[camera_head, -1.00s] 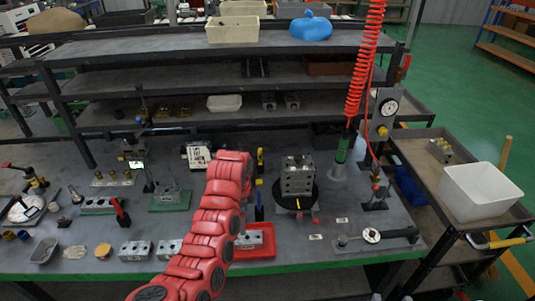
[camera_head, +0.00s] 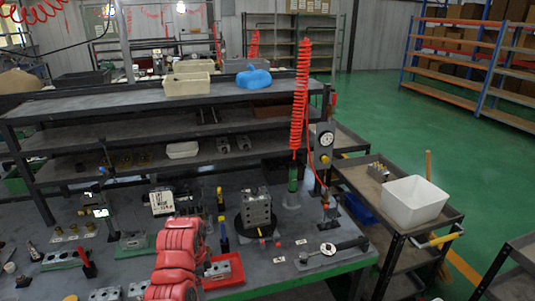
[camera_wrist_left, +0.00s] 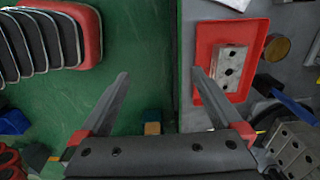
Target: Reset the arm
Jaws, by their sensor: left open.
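My left gripper (camera_wrist_left: 160,75) is open and empty in the left wrist view. Its fingers hang around the table's green front edge, with one finger over the floor and the other close to a red tray. The red tray (camera_head: 235,276) holds a grey metal valve block (camera_head: 218,270). In the left wrist view the tray (camera_wrist_left: 206,28) and the block (camera_wrist_left: 231,68) are right of the fingers, and nothing is between them. My red arm comes up from the bottom of the head view, left of the tray, and its gripper is hidden there. My right gripper is not in view.
A larger metal block (camera_head: 256,208) stands on a black round base behind the tray. A gauge (camera_head: 326,138) and red coiled hose (camera_head: 300,100) rise at right. A cart with a white bin (camera_head: 413,203) stands right of the table. Several fixtures crowd the left side.

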